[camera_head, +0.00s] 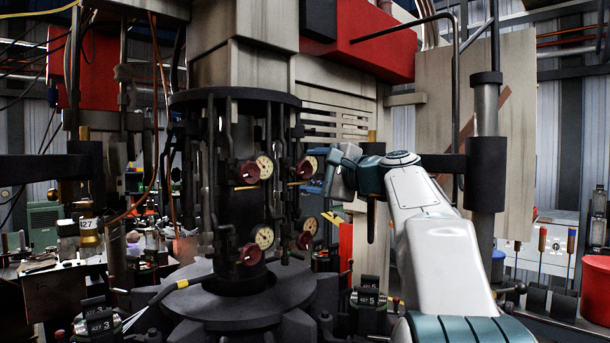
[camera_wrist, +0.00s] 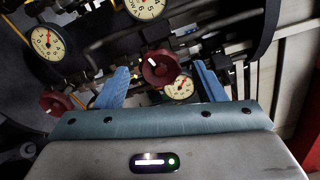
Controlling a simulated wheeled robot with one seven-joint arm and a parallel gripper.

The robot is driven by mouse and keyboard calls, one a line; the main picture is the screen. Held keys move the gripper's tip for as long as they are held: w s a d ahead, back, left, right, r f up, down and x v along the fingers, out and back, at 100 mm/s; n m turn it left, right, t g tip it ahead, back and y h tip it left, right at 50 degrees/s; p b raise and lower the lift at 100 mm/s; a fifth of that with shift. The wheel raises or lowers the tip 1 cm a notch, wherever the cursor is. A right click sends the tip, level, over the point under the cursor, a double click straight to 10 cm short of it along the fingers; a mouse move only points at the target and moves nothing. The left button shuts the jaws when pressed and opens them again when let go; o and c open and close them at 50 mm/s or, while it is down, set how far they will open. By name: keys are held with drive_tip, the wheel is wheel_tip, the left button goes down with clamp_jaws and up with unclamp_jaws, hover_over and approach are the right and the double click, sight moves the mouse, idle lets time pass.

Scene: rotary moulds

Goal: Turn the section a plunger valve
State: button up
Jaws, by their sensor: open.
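Dark red round valve knobs with pale marks sit beside white dial gauges on a dark pipe frame. In the head view there is an upper left knob (camera_head: 248,172), a lower left knob (camera_head: 250,255), an upper right knob (camera_head: 304,169) and a lower right knob (camera_head: 305,240). No lettering shows which is section a's plunger valve. In the wrist view, my gripper (camera_wrist: 161,82) is open with blue fingers apart. One red knob (camera_wrist: 160,68) appears between them; contact cannot be told. Another red knob (camera_wrist: 55,103) lies left of the fingers. In the head view my fingertips are not clear.
A gauge (camera_wrist: 181,88) shows just below the central knob, and another gauge (camera_wrist: 47,42) at upper left. Dark pipes and rods crowd the fingers. A thick dark post (camera_head: 487,170) stands behind my arm. Dark mould tables (camera_head: 240,300) lie below the knobs.

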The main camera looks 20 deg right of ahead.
drive_tip(key=b+v, duration=0.1)
drive_tip(key=v, duration=0.9)
drive_tip(key=shift+s, duration=0.3)
drive_tip(key=shift+f, duration=0.15)
